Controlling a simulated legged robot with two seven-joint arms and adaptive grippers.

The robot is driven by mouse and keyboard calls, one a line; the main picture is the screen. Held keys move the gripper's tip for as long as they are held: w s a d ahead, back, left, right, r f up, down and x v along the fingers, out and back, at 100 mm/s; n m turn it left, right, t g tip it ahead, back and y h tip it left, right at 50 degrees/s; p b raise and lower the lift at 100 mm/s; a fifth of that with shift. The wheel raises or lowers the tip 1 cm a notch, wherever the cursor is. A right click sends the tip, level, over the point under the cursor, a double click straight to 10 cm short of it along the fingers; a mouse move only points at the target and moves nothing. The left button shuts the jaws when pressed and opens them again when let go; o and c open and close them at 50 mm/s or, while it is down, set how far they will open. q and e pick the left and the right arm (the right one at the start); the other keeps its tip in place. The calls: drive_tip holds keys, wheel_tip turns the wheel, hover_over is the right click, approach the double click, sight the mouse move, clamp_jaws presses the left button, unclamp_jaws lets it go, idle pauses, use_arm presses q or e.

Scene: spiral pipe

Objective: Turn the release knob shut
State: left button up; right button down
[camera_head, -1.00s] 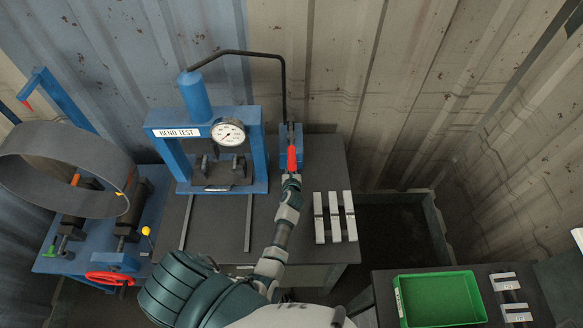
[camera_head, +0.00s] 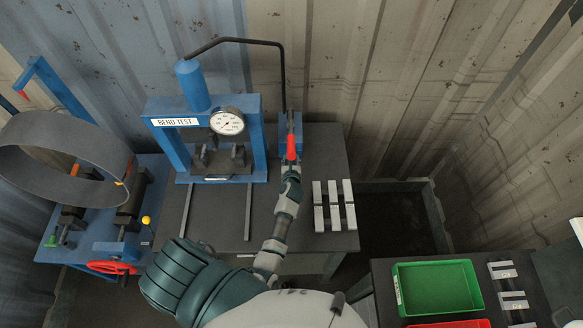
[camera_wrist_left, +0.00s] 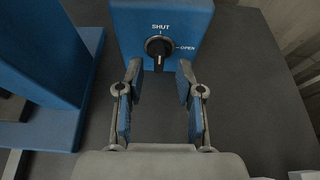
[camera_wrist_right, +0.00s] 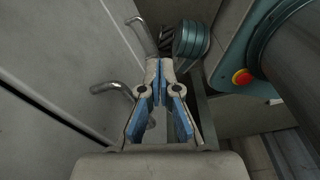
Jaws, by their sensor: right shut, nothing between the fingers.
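The release knob (camera_wrist_left: 158,47) is a black round knob on the front of the blue pump block (camera_wrist_left: 188,20), which also shows in the head view (camera_head: 296,130). SHUT is printed above the knob and OPEN to its right. Its grip bar looks about vertical, with a light mark at the lower end. My left gripper (camera_wrist_left: 159,72) is open and empty, its fingers either side of and just short of the knob. In the head view, my left gripper (camera_head: 291,170) hides the knob below the red lever (camera_head: 291,147). My right gripper (camera_wrist_right: 160,68) is shut and empty.
The blue bend test press (camera_head: 260,140) with its gauge (camera_head: 227,121) stands left of the pump. Several metal bars (camera_head: 334,206) lie to the right on the table. A green tray (camera_head: 436,287) is at lower right. A pipe ring (camera_head: 62,180) sits on a bender at left.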

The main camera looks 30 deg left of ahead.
use_arm(q)
drive_tip(key=v, duration=1)
drive_tip(key=shift+s+d+f, duration=0.1)
drive_tip(key=shift+s, duration=0.05)
